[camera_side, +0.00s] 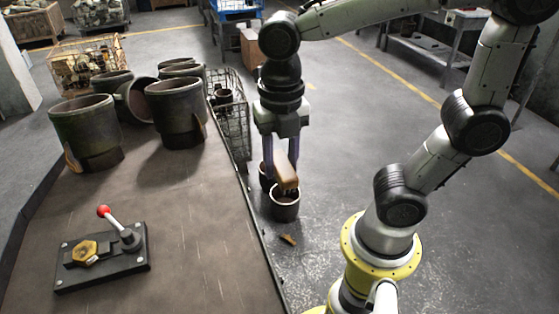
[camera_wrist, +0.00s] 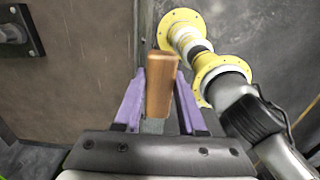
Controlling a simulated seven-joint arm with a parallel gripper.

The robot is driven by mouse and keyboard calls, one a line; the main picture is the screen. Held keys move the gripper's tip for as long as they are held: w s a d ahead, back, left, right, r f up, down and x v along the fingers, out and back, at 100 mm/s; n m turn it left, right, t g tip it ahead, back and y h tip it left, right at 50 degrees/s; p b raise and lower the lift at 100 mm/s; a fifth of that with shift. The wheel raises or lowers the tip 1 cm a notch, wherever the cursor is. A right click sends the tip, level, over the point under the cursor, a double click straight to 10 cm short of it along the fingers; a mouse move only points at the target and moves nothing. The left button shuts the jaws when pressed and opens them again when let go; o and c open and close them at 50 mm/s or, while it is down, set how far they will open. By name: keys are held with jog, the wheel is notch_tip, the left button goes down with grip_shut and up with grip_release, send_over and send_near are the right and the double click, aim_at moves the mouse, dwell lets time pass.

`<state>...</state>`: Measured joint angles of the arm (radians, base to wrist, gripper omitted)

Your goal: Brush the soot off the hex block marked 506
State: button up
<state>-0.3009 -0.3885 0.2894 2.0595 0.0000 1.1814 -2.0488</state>
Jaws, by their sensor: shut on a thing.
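A yellow-brown hex block (camera_side: 84,251) sits in a black clamp fixture (camera_side: 122,262) with a red-knobbed lever, on the table at lower left. I cannot read a number on it, and soot is too small to tell. My gripper (camera_side: 281,158) is beyond the table's right edge, well away from the block. Its purple fingers are shut on a wooden-handled brush (camera_side: 287,173), which also shows between the fingers in the wrist view (camera_wrist: 160,90). The hex block is not in the wrist view; part of a dark plate (camera_wrist: 18,32) shows at its upper left.
A smaller dark pot (camera_side: 285,207) is below the brush, beside the table. A wire basket (camera_side: 229,125) stands along the table edge. The table surface (camera_side: 190,215) between fixture and right edge is clear.

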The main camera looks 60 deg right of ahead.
grip_shut()
jog(key=shift+s+r+m, duration=0.1)
jog(key=shift+r+m, duration=0.05)
jog(key=shift+m, duration=0.25)
jog(key=w+a+r+m, duration=0.3)
jog(key=w+a+r, duration=0.1)
jog(key=w+r, duration=0.5)
send_over(86, 246)
notch_tip(86, 246, down, 12)
jog(key=shift+d, duration=0.15)
jog(key=shift+s+a+f, duration=0.1)
jog(key=shift+a+f, duration=0.15)
jog(key=shift+f, duration=2.2)
jog(key=shift+f, duration=0.5)
jog(key=shift+d, duration=0.1)
